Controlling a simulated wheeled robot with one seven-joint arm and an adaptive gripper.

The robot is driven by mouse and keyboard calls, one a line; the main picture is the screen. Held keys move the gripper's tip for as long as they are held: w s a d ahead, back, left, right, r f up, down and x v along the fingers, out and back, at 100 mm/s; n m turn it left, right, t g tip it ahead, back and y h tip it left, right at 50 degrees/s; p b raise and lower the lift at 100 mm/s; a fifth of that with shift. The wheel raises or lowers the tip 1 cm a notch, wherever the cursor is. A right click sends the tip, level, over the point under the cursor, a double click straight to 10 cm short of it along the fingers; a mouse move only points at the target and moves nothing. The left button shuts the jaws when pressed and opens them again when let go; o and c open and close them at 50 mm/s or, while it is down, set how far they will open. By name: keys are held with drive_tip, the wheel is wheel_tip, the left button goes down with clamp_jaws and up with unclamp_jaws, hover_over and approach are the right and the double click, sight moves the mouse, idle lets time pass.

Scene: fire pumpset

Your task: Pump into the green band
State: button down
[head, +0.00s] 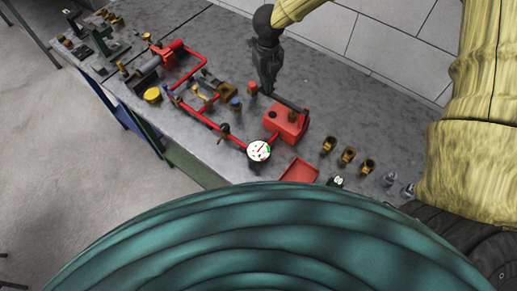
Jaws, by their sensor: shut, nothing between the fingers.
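A red hand-pump box (287,122) stands on the grey bench. A dark lever bar (292,104) slopes along its back edge. A round white gauge (258,150) stands in front of the pump, with a thin red needle and a small green band at its right rim. The needle appears to point up and right; its exact reading is too small to tell. My gripper (267,88) is black, points down and is shut and empty. It is just behind the upper left end of the lever; I cannot tell whether they touch.
Red pipework (205,118) with valves runs left from the gauge. A small red cap (252,88) stands beside my gripper. A red tray (298,171) lies in front of the pump. Several brass fittings (348,155) stand to the right. The bench behind the pump is mostly clear.

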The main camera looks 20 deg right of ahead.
drive_tip(key=shift+f, duration=0.2)
idle(0.4)
wheel_tip(320, 180, down, 5)
drive_tip(key=shift+r+b, duration=0.1)
drive_tip(key=shift+b, duration=1.05)
drive_tip(key=shift+r, duration=0.1)
drive_tip(key=shift+r+p, duration=2.1)
drive_tip(key=shift+r, duration=0.35)
drive_tip(key=shift+r, duration=3)
